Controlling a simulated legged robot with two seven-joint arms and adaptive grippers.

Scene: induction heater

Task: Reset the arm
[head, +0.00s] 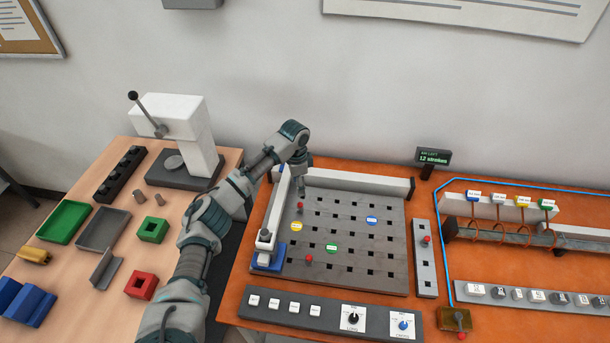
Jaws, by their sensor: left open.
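My left arm reaches in from the bottom left. Its gripper (302,188) points down over the back left corner of the grey perforated board (385,255). The gripper is open, small in view and partly hidden by its own wrist. It is close to a white bar (274,218) along the board's left edge, with a blue base (267,261) at the front end; I cannot tell if they touch. A red-topped peg (300,206) stands just in front of the fingertips. A second red-topped peg (309,259) stands nearer the front. My right gripper is not in view.
Yellow (296,226), green (331,248) and blue (371,220) discs lie on the board. A button panel (330,314) is in front. A display (433,157) reads "12 strokes". Copper coils (500,233) stand right. A white press (200,130) and coloured blocks occupy the left table.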

